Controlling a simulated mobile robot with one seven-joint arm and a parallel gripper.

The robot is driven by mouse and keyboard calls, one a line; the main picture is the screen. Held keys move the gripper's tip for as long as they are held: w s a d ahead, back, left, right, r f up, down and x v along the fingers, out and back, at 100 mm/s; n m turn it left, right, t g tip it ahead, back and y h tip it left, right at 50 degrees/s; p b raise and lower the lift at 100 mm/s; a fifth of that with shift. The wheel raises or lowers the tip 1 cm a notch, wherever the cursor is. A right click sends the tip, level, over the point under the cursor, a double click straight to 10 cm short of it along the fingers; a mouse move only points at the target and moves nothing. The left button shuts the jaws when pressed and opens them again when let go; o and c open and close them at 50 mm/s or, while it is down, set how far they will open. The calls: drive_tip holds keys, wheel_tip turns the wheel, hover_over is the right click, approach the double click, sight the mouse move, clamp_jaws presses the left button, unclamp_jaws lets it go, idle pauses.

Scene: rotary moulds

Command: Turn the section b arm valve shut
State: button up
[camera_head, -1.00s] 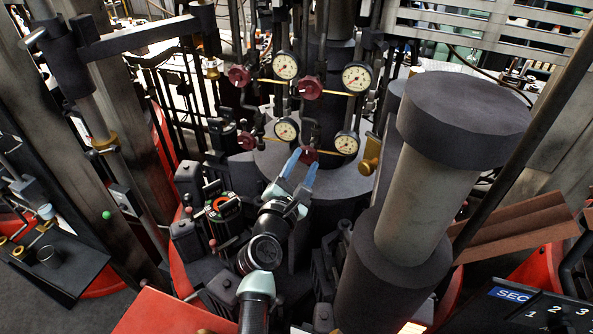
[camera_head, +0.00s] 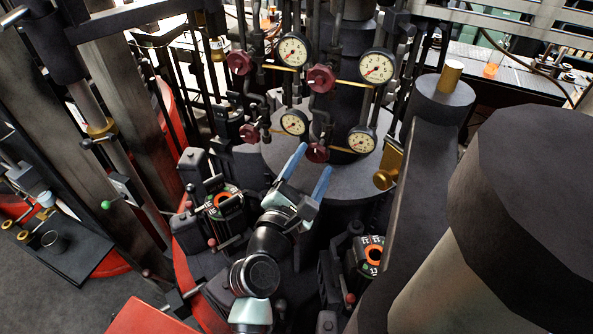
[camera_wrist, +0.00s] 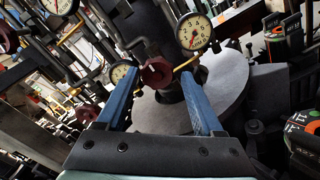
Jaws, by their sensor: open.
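Several dark red round valve knobs sit on the pipework at the centre: upper left (camera_head: 239,63), upper right (camera_head: 321,78), lower left (camera_head: 249,133) and lower right (camera_head: 317,153). In the wrist view my gripper (camera_wrist: 160,73) is open, with a red knob (camera_wrist: 155,73) appearing between the fingertips. No contact is visible, and the remaining depth gap cannot be judged.
Round white gauges (camera_head: 378,67) stand beside the knobs on thin brass-coloured pipes. A thick dark pillar (camera_head: 530,190) fills the right side. A brass-coloured part (camera_head: 390,165) is right of my gripper.

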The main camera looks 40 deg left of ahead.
drive_tip(key=b+v, duration=0.1)
drive_tip(key=v, duration=0.6)
drive_tip(key=shift+s, duration=0.3)
drive_tip(key=shift+w, duration=0.15)
